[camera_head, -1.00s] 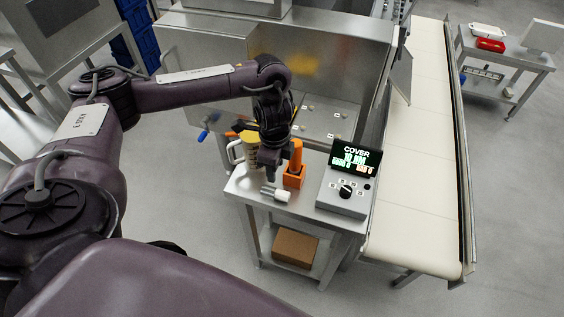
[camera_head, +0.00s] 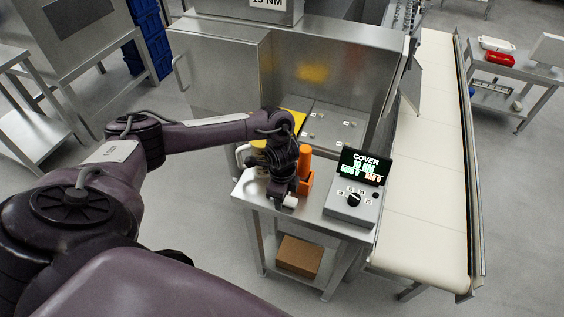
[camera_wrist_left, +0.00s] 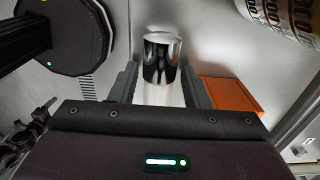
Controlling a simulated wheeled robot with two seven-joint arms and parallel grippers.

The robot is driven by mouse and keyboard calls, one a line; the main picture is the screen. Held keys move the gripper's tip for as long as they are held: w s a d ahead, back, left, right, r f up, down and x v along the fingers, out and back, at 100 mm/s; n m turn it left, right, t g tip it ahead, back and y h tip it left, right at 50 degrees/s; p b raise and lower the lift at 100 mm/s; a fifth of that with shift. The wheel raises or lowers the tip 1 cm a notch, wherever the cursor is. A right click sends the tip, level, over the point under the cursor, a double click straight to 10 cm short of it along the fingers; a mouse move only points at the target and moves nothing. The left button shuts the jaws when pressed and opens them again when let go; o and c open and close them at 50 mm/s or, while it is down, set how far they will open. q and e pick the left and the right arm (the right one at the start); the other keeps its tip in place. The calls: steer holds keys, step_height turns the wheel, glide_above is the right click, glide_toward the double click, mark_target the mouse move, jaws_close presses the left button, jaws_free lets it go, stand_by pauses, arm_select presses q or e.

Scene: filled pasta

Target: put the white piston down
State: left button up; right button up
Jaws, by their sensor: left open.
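The piston has a shiny metal body and a white end. In the head view its white end (camera_head: 290,202) shows at the front of the small steel table (camera_head: 325,226), and my gripper hides the rest. In the left wrist view the piston (camera_wrist_left: 162,68) lies between my two fingers. My left gripper (camera_head: 281,191) is low over the tabletop, and it also shows in the left wrist view (camera_wrist_left: 161,88). Its jaws are open, with a finger on each side of the piston. My right gripper is not in view.
An orange holder (camera_head: 305,183) with an orange upright handle stands close beside my gripper; its block also shows in the left wrist view (camera_wrist_left: 233,95). A control box (camera_head: 350,203) with a lit display is to the right. A pale conveyor (camera_head: 425,170) runs beyond it.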

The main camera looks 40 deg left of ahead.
arm_select(q)
steer(key=c, duration=0.9)
steer(key=shift+r, duration=0.15)
